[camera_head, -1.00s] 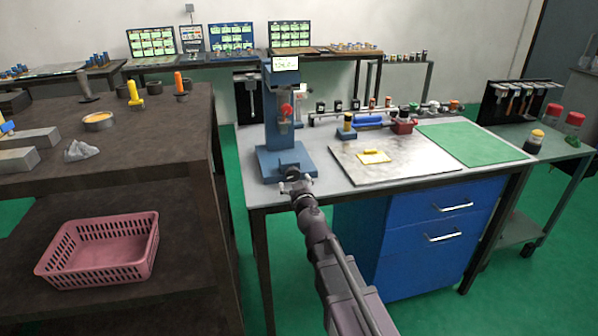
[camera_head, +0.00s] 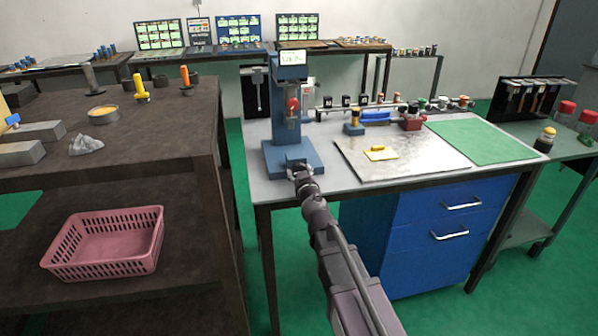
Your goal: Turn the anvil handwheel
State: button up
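A blue bench-top tester (camera_head: 289,102) with a small display on top and a red part on its column stands at the left end of the grey workbench. The anvil handwheel looks like the dark round part (camera_head: 293,163) low at the front of its base. It is small and partly covered by my gripper (camera_head: 299,171). My gripper is right in front of the tester's base, at or very near this dark part. Whether it touches the wheel, and how its fingers stand, is too small and dark to tell.
The workbench (camera_head: 272,189) also bears a pale plate (camera_head: 420,165) with a yellow piece, a red vise (camera_head: 411,121) and a green mat (camera_head: 485,141). A dark shelf unit (camera_head: 190,150) with a pink basket (camera_head: 105,245) stands close on the left. Green floor shows between them.

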jog(key=shift+w+a, duration=0.1)
jog(key=shift+a, duration=0.15)
jog(key=shift+d, duration=0.15)
jog(key=shift+n, duration=0.3)
dwell(0.3)
